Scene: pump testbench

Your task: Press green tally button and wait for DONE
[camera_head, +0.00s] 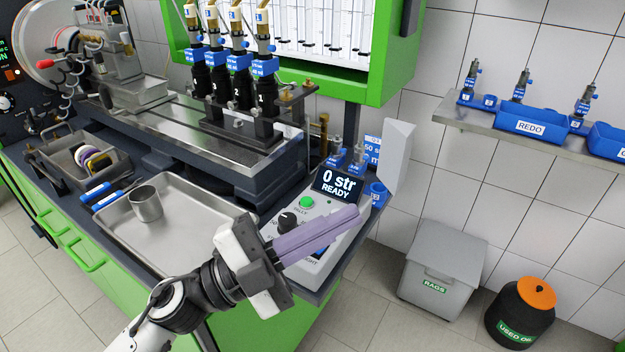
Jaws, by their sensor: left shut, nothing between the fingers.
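The green tally button (306,202) sits on the sloped face of a light grey control box (272,222), uncovered and in plain sight. The screen (338,187) above it reads "0 str READY". A black knob (287,221) is just below the button. My left gripper (350,217) is shut and empty. Its long purple fingers cross the picture in front of the lower right of the box, with the tips right of and a little below the button. They hide part of the panel. Contact with the box cannot be told. My right gripper is not in view.
A pale upright flap (397,160) stands by the screen. A metal tray (190,262) with a metal cup (146,204) lies left of the box. Several injectors (240,82) stand behind. A grey rags bin (441,268) and a black drum (516,318) stand on the floor at right.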

